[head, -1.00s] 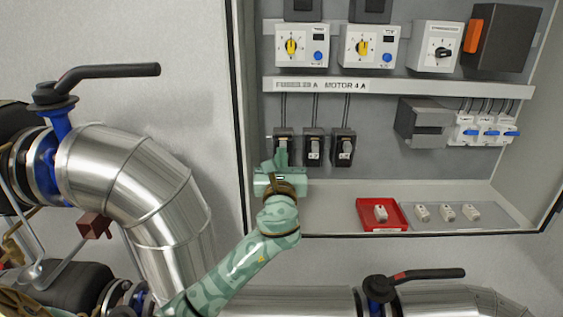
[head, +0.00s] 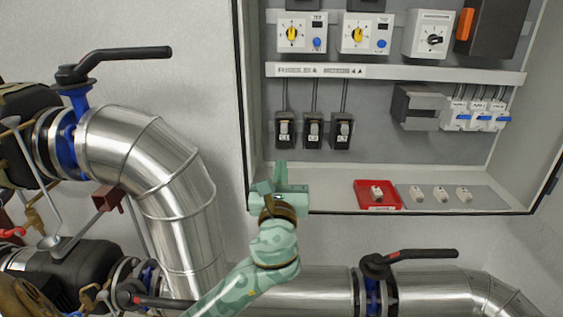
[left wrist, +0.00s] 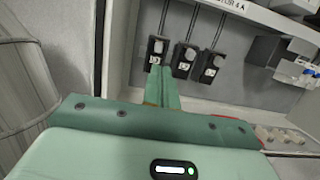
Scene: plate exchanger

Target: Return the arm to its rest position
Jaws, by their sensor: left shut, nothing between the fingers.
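My left gripper (head: 279,172) is green and stands at the front lower edge of the open cabinet, below the leftmost fuse holder. Its fingers are shut with nothing between them, and they also show shut in the left wrist view (left wrist: 162,85), pointing toward the fuse holders. Three black fuse holders with pale fuses hang in a row: the left one (head: 285,131), the middle one (head: 313,131) and the right one (head: 341,131). The gripper is apart from them. My right gripper is in neither view.
A red tray (head: 362,203) holding one fuse lies on the cabinet floor, beside a grey mat (head: 490,198) with three fuses. The cabinet's left edge (head: 241,110) is close to my arm. Silver pipes (head: 150,165) with black valve levers (head: 125,52) fill the left and bottom.

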